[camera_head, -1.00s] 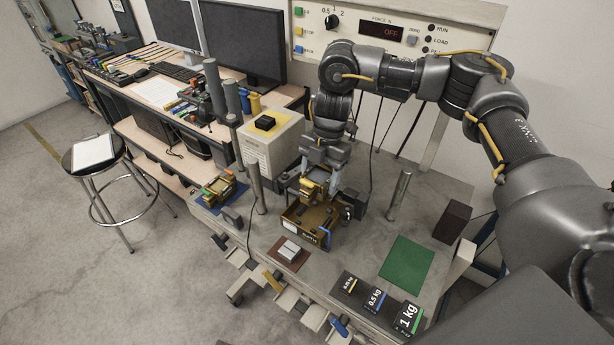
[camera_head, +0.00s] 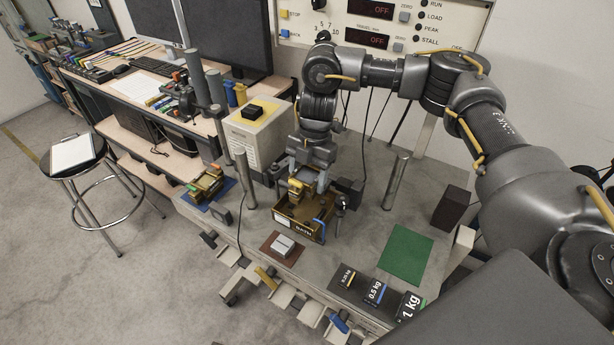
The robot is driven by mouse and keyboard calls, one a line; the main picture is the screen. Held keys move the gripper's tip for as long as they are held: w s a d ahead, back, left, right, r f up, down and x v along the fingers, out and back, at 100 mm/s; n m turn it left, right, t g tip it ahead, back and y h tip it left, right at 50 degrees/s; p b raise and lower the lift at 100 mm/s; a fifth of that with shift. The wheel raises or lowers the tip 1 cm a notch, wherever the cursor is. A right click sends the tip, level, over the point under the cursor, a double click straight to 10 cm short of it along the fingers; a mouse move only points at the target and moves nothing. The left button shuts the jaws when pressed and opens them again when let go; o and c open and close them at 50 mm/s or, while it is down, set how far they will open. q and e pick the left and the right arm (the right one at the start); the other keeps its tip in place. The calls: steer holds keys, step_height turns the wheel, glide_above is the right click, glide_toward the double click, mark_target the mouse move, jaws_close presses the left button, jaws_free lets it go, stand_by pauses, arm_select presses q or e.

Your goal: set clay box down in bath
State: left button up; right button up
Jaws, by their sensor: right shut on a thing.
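The bath (camera_head: 303,228) is a brown open tray with a lettered front wall, standing on the grey bench top. My right gripper (camera_head: 304,182) points down over the back part of the bath. It is shut on a small ochre-yellow thing, which I take for the clay box (camera_head: 297,190). The gripper hides part of it. It sits low, at about the level of the bath's rim; I cannot tell whether it touches the floor of the bath. My left gripper is out of view.
A grey block sits on a brown mat (camera_head: 269,249) in front of the bath. Metal posts (camera_head: 396,183) stand either side. A green mat (camera_head: 406,255) and black weights (camera_head: 375,292) lie to the right.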

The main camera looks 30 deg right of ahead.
steer(key=shift+d+b+x, duration=0.15)
steer(key=shift+b+x, duration=0.7)
steer(key=shift+b, duration=0.05)
steer(key=shift+d+b+x, duration=0.2)
steer(key=shift+b+x, duration=0.6)
steer(key=shift+b, duration=0.1)
steer(key=shift+w+f+b, duration=0.15)
steer(key=shift+f+b, duration=0.5)
steer(key=shift+f, duration=0.75)
steer(key=shift+w+f+b, duration=0.15)
steer(key=shift+f+b, duration=0.5)
steer(key=shift+f, duration=0.75)
steer(key=shift+s+f, duration=0.2)
steer(key=shift+f, duration=0.1)
